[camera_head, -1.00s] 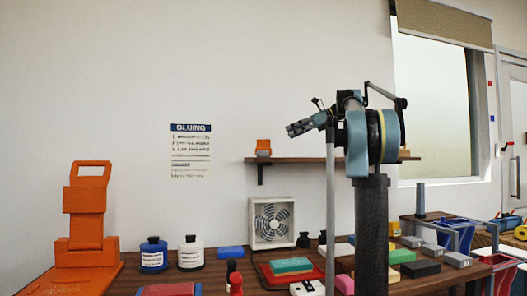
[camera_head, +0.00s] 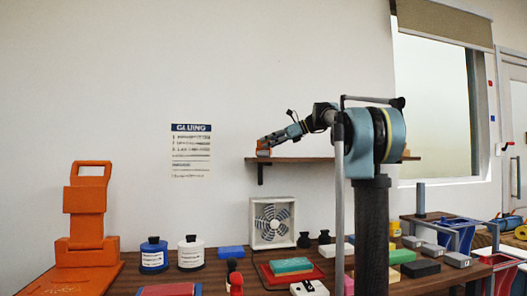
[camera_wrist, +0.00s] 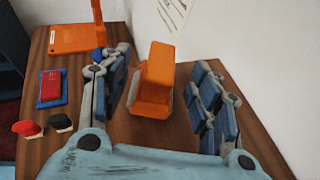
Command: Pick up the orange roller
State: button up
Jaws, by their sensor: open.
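The orange roller (camera_head: 263,153) is a small orange block-like thing at the left end of the wall shelf in the head view. In the wrist view the orange roller (camera_wrist: 154,82) stands between my two spread fingers, with a pale part showing at its lower edge. My gripper (camera_head: 268,143) is open at the roller in the head view and partly covers it. In the wrist view my gripper (camera_wrist: 160,92) has one finger on each side of the roller, with visible gaps. I cannot tell how far down the fingers reach beside it.
The wall shelf (camera_head: 330,160) runs right from the roller. Below, the counter holds a tall orange stand (camera_head: 86,200), a blue-labelled jar (camera_head: 153,256), a white jar (camera_head: 190,254), a white fan (camera_head: 272,222) and a red tray (camera_head: 310,275). The wall is close behind the shelf.

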jog(key=x, duration=0.2)
jog(key=shift+a+f, duration=0.1)
jog(key=shift+a, duration=0.15)
jog(key=shift+d, duration=0.1)
grip_shut()
